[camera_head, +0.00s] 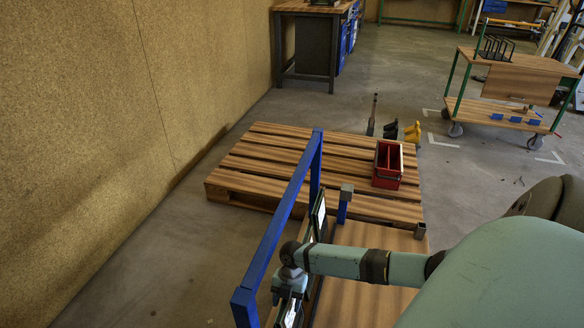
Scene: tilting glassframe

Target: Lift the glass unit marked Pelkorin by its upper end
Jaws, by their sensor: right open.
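A narrow glass unit (319,216) with a dark edge stands on edge beside the blue frame (282,215), seen almost end-on. I cannot read any marking on it, so I cannot tell whether it is the Pelkorin one. My right arm reaches in from the right across the glass, and the arm hides part of it. My right gripper (290,289) is open at the near part of the blue frame, close to the glass. I cannot tell whether it touches the glass. My left gripper is not in view.
A wooden pallet (262,166) lies behind the frame, with a red box (387,167) on it. A short blue post (343,207) stands right of the glass. A wheeled table (525,62) and a workbench (312,8) stand at the back. The left floor is clear.

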